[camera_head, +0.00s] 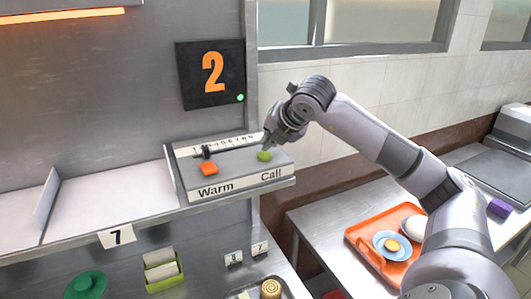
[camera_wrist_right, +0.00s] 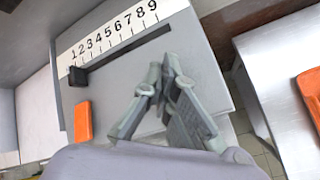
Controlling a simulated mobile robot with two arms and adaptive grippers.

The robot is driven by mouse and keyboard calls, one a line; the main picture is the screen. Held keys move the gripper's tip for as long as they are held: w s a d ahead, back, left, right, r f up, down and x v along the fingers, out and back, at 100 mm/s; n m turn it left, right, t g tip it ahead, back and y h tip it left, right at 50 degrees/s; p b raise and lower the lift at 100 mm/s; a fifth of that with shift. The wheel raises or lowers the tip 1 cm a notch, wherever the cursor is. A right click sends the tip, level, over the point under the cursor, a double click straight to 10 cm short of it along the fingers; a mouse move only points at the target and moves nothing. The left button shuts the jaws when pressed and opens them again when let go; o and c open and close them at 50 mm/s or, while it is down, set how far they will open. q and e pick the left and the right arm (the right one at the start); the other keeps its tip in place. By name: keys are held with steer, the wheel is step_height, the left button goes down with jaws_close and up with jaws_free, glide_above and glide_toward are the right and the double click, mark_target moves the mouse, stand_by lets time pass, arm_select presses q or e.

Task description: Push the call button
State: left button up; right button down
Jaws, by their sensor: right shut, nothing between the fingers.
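The green call button (camera_head: 264,156) sits on the right of a grey panel (camera_head: 236,172), above the printed word "Call". My right gripper (camera_head: 267,146) is shut and empty, with its fingertips pointing down just above or at the button. I cannot tell whether they touch it. In the right wrist view the closed fingertips (camera_wrist_right: 164,72) are over the panel, and the button does not show there. My left gripper is not in view.
An orange "Warm" button (camera_head: 208,169) and a black slider (camera_head: 206,151) on a numbered scale share the panel. A dark sign (camera_head: 198,88) shows an orange 2 and a lit green lamp. An orange tray (camera_head: 362,237) with dishes stands at the lower right.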

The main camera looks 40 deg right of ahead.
mark_target(268, 153)
steer(key=shift+r+p, duration=2.15)
steer(key=shift+r, duration=0.75)
steer(key=shift+f, duration=0.1)
